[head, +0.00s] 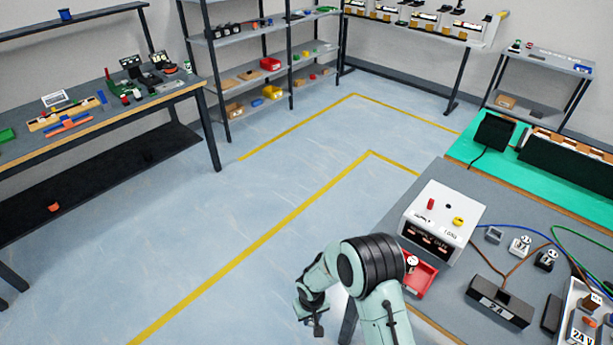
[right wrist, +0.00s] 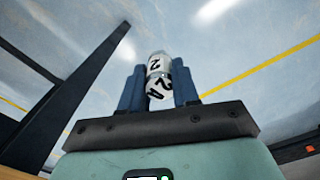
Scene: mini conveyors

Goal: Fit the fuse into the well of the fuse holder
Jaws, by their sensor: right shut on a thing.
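My right gripper (head: 313,312) hangs over the floor, left of the grey table's near corner. In the right wrist view, its two blue fingers (right wrist: 159,92) are shut on the fuse (right wrist: 158,78), a white cylinder with black "2A"-like lettering. The fuse sticks out past the fingertips. It is too small to make out in the head view. A black block with a white label (head: 500,302) on the grey table may be the fuse holder; I cannot make out its well. My left gripper is not in view.
On the grey table (head: 460,275) stand a white box with red and yellow parts (head: 440,222), a red tray (head: 417,280) holding a small item, cables, and a white "24 V" unit (head: 582,325). The floor (head: 235,250) around the gripper is clear.

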